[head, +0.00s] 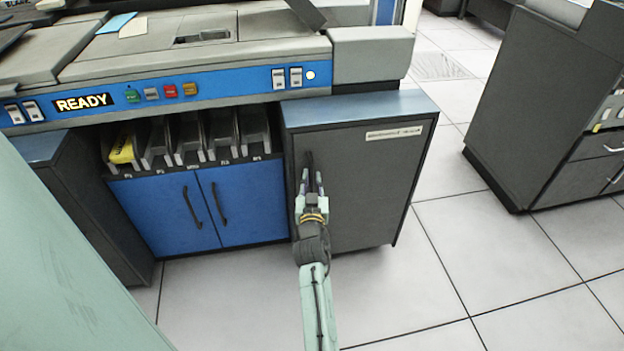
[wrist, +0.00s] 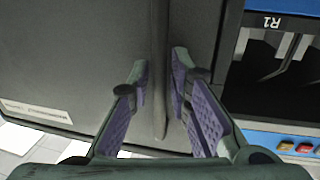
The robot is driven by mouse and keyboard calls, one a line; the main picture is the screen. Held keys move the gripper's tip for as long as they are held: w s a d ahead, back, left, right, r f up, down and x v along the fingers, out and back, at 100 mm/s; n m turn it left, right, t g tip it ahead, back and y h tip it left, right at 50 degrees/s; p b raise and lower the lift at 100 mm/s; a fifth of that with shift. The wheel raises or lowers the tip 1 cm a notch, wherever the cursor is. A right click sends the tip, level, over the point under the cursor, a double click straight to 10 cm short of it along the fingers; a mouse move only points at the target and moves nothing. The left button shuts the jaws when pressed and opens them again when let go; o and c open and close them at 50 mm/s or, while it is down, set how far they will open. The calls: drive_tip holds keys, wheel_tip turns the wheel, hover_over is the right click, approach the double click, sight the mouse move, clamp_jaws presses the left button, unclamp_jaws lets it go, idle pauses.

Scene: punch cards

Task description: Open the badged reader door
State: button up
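The badged reader door (head: 368,190) is a dark grey panel on the cabinet right of the blue doors, with a pale label badge (head: 394,132) at its upper right. It looks closed. Its dark vertical handle (head: 308,158) is near the left edge and partly hidden by my gripper (head: 311,182). In the wrist view the door (wrist: 70,60) appears turned over, with the badge (wrist: 36,110) at lower left. The handle (wrist: 159,95) runs between the two purple-padded fingers of my gripper (wrist: 160,78). The fingers are open, one on each side, with narrow gaps to the handle.
Blue double doors (head: 240,200) with dark handles are left of the grey door, under several card bins (head: 190,140). A blue control panel (head: 200,95) reads READY. Tiled floor (head: 420,290) is clear in front and right. Another grey cabinet (head: 520,110) stands farther right.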

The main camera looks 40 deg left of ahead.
drive_tip(key=shift+c, duration=0.3)
clamp_jaws()
idle(0.5)
